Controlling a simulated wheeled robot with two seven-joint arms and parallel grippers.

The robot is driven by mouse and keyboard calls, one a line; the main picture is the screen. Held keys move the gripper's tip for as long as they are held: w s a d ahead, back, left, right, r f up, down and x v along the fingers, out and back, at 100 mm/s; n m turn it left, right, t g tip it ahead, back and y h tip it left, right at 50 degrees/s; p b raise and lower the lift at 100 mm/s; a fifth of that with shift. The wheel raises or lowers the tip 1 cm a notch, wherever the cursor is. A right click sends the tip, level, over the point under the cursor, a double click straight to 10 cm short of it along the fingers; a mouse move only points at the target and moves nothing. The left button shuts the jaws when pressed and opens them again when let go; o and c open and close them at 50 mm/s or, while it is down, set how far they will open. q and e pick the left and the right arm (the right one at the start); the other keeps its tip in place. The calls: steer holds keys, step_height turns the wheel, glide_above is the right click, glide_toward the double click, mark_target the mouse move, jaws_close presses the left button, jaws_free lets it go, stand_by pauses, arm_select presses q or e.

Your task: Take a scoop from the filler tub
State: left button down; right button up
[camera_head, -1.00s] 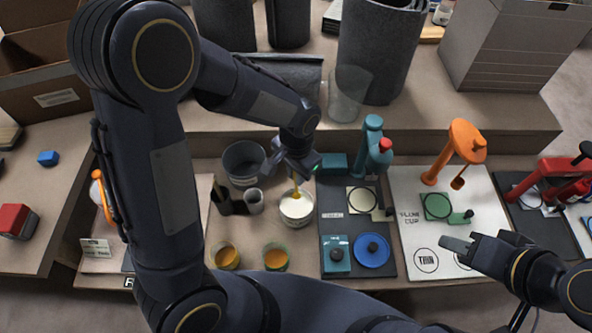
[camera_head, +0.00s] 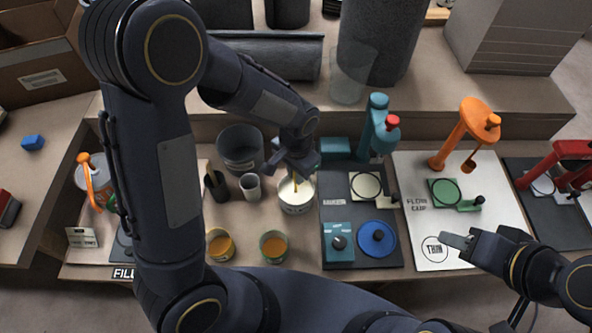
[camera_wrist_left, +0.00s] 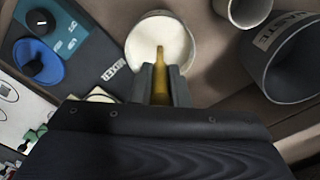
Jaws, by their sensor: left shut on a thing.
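A round tub (camera_head: 297,204) of white material stands left of the dark mixer mat in the head view. Its white contents also fill the tub in the left wrist view (camera_wrist_left: 143,34). My left gripper (camera_head: 297,172) is right above it, shut on a thin yellow-brown stick-like tool (camera_wrist_left: 160,88). The tool's far end reaches over or into the white contents; its tip depth cannot be told. My right gripper (camera_head: 458,242) is over the white flow cup mat, apart from the tub; its finger gap is not clear.
A grey waste bin (camera_head: 240,147) and a small cup (camera_head: 251,187) stand left of the tub. Two jars with orange contents (camera_head: 220,245) (camera_head: 273,246) stand in front. The mixer mat (camera_head: 338,205) with a blue lid (camera_head: 376,238) is to the right.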

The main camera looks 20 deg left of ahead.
arm_select(q)
steer(key=shift+f, duration=0.3)
steer(key=shift+d, duration=0.15)
steer(key=shift+w+d, duration=0.2)
steer(key=shift+d, duration=0.25)
steer(key=shift+r, duration=0.1)
stand_by(0.4)
step_height(320, 180, up, 10)
steer(key=p, duration=0.8)
steer(key=shift+r, duration=0.25)
stand_by(0.6)
